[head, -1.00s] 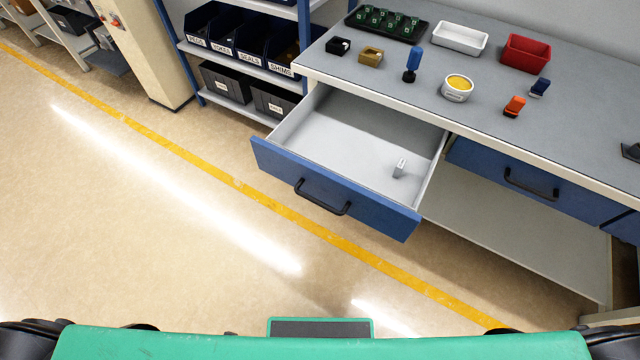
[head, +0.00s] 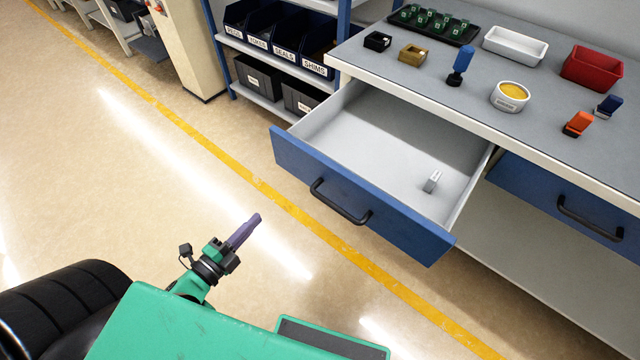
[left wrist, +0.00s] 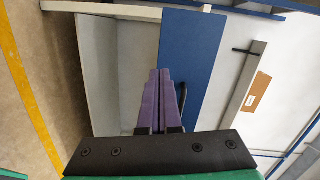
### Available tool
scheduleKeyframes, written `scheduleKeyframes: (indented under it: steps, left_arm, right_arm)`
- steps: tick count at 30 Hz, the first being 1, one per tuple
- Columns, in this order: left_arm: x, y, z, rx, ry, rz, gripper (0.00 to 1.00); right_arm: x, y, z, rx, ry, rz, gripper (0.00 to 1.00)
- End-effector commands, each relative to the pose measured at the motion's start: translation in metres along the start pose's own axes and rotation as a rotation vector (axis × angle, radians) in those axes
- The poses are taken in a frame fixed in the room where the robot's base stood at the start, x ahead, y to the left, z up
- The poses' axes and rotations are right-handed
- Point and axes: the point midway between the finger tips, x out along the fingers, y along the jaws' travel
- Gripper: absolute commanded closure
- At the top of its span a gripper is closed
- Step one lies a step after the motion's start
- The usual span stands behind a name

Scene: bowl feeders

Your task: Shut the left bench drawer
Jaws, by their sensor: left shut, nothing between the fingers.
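The left bench drawer stands pulled open, its blue front (head: 360,196) with a black handle (head: 340,202) facing me in the head view. A small grey-white item (head: 432,182) lies inside on its pale floor. My left gripper (head: 246,230) is shut and empty, in front of and apart from the drawer front, over the floor. In the left wrist view its purple fingers (left wrist: 158,100) are together, with a blue panel (left wrist: 190,60) beyond them, likely the drawer front. My right gripper is not in view.
The grey bench top (head: 440,90) carries a white tray (head: 516,45), a red bin (head: 592,67), a yellow-filled cup (head: 510,96) and small parts. A second blue drawer (head: 560,200) is at the right. A shelf with bins (head: 275,45) stands behind. Floor before the drawer is clear.

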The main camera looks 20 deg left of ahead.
Motion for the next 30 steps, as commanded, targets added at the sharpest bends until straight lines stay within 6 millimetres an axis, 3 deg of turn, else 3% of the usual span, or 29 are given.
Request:
scheduleKeyframes:
  steps: [1,3,5,10,24,30]
  left_arm:
    - [-0.003,-0.015,-0.009,0.094,0.048,-0.04,1.0]
    - [-0.005,-0.034,-0.02,0.179,0.095,-0.076,1.0]
    - [-0.003,-0.041,-0.024,0.204,0.108,-0.087,1.0]
    - [0.021,-0.045,-0.027,0.201,0.109,-0.09,1.0]
    - [0.118,-0.052,-0.037,0.196,0.106,-0.089,1.0]
    - [0.134,-0.051,-0.039,0.194,0.106,-0.086,1.0]
  right_arm:
    - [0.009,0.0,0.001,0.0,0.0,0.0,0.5]
    - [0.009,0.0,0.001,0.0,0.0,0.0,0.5]
    - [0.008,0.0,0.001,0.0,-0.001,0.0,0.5]
    - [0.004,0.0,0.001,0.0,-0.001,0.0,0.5]
    - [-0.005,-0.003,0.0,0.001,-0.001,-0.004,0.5]
    - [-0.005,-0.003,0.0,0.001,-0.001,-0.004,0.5]
